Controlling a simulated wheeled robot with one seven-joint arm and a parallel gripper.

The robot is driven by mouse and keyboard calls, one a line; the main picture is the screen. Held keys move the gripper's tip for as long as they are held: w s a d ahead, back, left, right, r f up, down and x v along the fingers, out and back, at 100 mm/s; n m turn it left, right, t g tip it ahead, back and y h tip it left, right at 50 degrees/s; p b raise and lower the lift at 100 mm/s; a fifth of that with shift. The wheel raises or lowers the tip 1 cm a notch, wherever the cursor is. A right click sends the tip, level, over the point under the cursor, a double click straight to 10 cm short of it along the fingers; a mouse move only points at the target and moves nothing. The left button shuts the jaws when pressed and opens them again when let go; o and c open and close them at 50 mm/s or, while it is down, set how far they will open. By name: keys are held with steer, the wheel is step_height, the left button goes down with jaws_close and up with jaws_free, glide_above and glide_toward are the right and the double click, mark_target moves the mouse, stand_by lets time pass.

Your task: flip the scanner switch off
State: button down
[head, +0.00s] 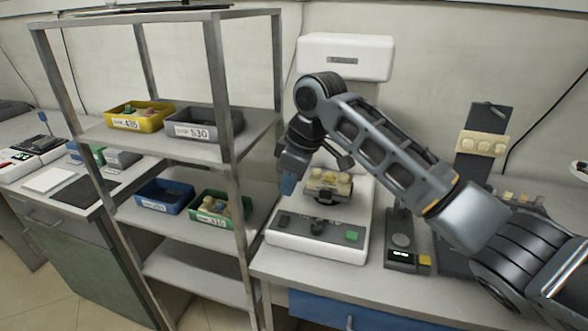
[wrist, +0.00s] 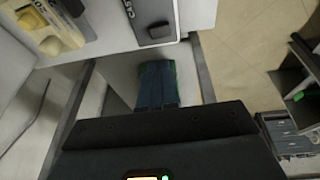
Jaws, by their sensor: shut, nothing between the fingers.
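The scanner (head: 318,247) is a white unit with a dark front panel, standing on the counter. A pale dental model (head: 330,182) sits on its dark holder. The panel has a dark raised piece at its left end, possibly the switch (head: 284,220), and a green button (head: 351,236). In the wrist view a dark raised block (wrist: 158,32) shows on the scanner's panel. I cannot tell whether it is on or off. My gripper (head: 288,186) hangs above the scanner's left side, apart from the panel. Its blue fingers (wrist: 157,70) are closed together and empty.
A metal rack (head: 233,170) stands close on the left, with a yellow bin (head: 141,118), grey bin (head: 203,124), blue bin (head: 164,197) and green bin (head: 221,208). A small dark device (head: 400,240) stands right of the scanner. A white wall box (head: 345,57) hangs behind.

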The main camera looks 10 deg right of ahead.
mark_target(281, 222)
steer(key=x, duration=0.5)
steer(key=d+x, duration=0.1)
steer(key=x, duration=0.1)
steer(key=shift+f+p, duration=0.3)
steer(key=shift+f, duration=0.1)
steer(key=shift+w+d+f+g+y, duration=0.2)
steer(key=shift+f+g+y, duration=0.15)
steer(key=shift+g, duration=0.15)
steer(key=shift+s+p, duration=0.1)
steer(key=shift+p, duration=0.2)
steer(key=shift+s+a+r+p, duration=0.1)
steer(key=shift+s+a+p, duration=0.35)
steer(key=shift+s+p, duration=0.25)
steer(key=shift+w, duration=0.1)
